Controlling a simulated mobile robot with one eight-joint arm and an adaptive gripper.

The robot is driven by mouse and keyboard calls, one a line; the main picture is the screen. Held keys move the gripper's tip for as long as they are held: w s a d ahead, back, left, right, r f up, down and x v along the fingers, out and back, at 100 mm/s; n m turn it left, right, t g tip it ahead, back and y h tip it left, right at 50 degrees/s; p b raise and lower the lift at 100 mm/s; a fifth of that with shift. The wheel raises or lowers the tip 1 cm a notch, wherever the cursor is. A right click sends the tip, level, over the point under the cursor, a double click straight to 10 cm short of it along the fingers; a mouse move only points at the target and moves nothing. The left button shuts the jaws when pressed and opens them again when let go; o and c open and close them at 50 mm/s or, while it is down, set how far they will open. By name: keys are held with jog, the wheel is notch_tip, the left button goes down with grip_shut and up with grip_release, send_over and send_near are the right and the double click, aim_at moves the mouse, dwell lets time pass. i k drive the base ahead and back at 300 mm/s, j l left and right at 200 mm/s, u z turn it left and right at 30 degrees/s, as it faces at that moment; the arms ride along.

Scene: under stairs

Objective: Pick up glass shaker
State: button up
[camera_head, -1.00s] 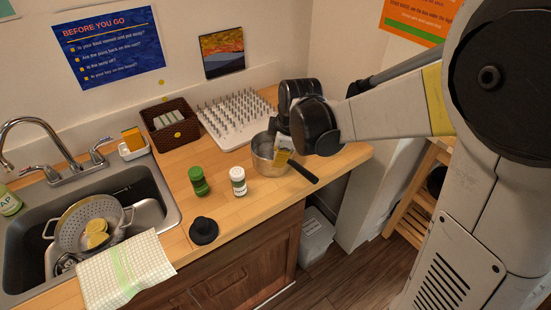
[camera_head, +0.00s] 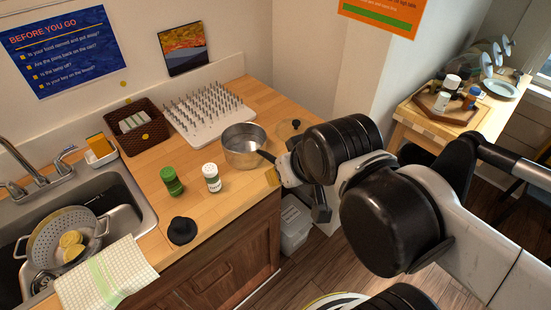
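A small shaker with a pale lid and a white label (camera_head: 212,180) stands upright on the wooden counter. A green shaker (camera_head: 172,182) stands upright just left of it. I cannot tell for sure which one is glass. My gripper (camera_head: 274,177) is at the counter's front right edge, right of both shakers and apart from them. A yellowish fingertip shows, but the rest is mostly hidden by the arm's dark joints, so its opening is unclear. No held object shows.
A black lid-like object (camera_head: 181,231) lies in front of the shakers. A spiked white rack (camera_head: 208,120) and brown basket (camera_head: 137,133) stand behind. The sink (camera_head: 126,198) is left.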

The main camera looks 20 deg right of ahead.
aim_at(170, 178)
jog(key=u, duration=1.5)
jog(key=z, duration=0.75)
jog(key=i+j+z, duration=0.1)
jog(key=j, duration=0.6)
jog(key=i+j+z, duration=0.1)
jog(key=j, duration=0.65)
jog(key=i+j+z, duration=0.1)
jog(key=j, duration=0.65)
jog(key=i, duration=0.05)
